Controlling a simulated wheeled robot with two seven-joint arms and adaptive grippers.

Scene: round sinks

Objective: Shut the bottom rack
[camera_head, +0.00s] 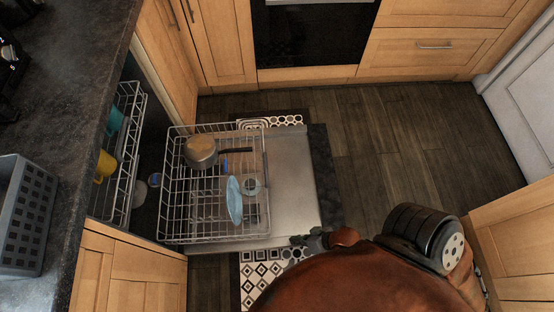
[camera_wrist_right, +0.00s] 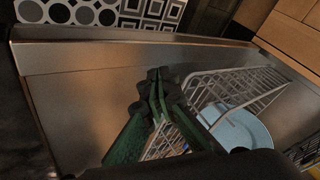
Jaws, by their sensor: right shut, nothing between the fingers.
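The bottom rack (camera_head: 180,215) is a white wire basket, pulled out over the lowered dishwasher door (camera_head: 293,185). It holds a pot (camera_head: 201,151) with a dark handle and a light blue plate (camera_head: 234,200). My right gripper (camera_head: 308,240) is over the door's near outer corner, to the right of the rack. In the right wrist view its fingers (camera_wrist_right: 158,92) are shut and empty. There the rack (camera_wrist_right: 240,82) and the plate (camera_wrist_right: 238,130) show behind and beside the fingers; whether the fingers touch the rack I cannot tell. My left gripper is out of view.
The upper rack (camera_head: 130,150), with a few cups, sits inside the dishwasher at left. A dark counter (camera_head: 75,80) with a grey basket (camera_head: 25,215) runs along the left. A patterned mat (camera_head: 262,270) lies partly under the door. The wooden floor (camera_head: 370,140) to the right is clear.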

